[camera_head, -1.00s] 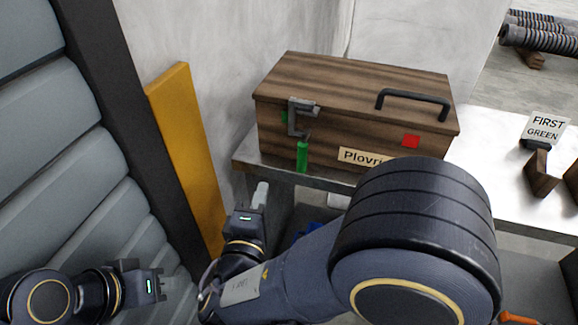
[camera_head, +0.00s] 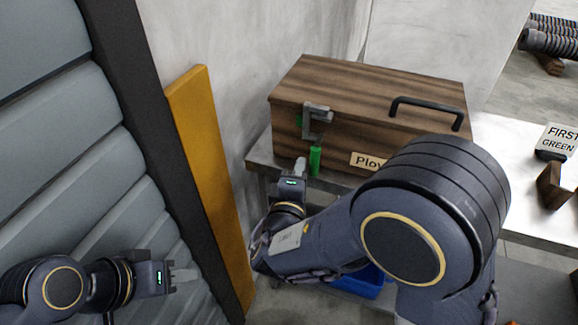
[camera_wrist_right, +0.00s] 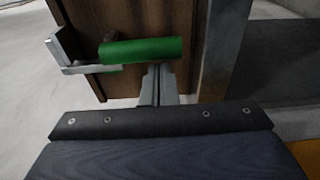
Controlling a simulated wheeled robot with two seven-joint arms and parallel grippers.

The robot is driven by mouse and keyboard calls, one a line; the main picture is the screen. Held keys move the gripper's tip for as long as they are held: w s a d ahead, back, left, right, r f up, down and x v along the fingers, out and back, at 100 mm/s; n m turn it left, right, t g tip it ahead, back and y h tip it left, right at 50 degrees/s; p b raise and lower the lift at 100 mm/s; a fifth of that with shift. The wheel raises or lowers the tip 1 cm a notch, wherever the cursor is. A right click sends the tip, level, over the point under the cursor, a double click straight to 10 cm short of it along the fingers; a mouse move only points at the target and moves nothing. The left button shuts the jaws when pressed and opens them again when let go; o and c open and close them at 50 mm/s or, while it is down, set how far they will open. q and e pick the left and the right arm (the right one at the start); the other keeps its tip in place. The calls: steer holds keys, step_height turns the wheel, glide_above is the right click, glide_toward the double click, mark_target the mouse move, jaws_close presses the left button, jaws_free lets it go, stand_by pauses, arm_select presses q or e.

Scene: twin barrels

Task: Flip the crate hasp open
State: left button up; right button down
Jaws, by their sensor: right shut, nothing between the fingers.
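The wooden crate (camera_head: 365,88) stands on the bench with its lid down. A grey metal hasp (camera_head: 318,119) with a green grip (camera_head: 315,160) hangs at the left of its front. My right gripper (camera_head: 300,165) is shut and empty, just left of the green grip in the head view. In the right wrist view, the shut fingertips (camera_wrist_right: 158,72) are right by the green grip (camera_wrist_right: 140,50); whether they touch it I cannot tell. The hasp's metal (camera_wrist_right: 66,52) also shows there. My left gripper (camera_head: 183,275) is low at the left, away from the crate; its jaw gap is unclear.
The metal bench (camera_head: 505,190) runs right, with a "FIRST GREEN" sign (camera_head: 560,138) and a wooden block (camera_head: 556,186). A yellow board (camera_head: 207,170) leans at the left. My right arm hides part of the crate front. A blue bin (camera_head: 358,284) is below.

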steer(key=shift+s+d+f+n, duration=0.2)
steer(key=shift+d+n, duration=0.25)
steer(key=shift+n, duration=0.25)
stand_by(0.5)
steer(key=n, duration=0.1)
steer(key=d+n, duration=0.1)
steer(key=n, duration=0.1)
steer(key=shift+s+d+g, duration=0.25)
steer(key=shift+d+g, duration=0.15)
steer(key=shift+s+d+r+n+g+h+p, duration=0.2)
steer(key=shift+d+n+p, duration=0.35)
steer(key=shift+n, duration=0.65)
steer(key=shift+s+d+r+n+g+h+p, duration=0.2)
steer(key=shift+d+n+p, duration=0.3)
steer(key=shift+n, duration=0.7)
steer(key=shift+s+d+r+n+p, duration=0.2)
steer(key=shift+d+n+p, duration=0.35)
steer(key=shift+n, duration=0.65)
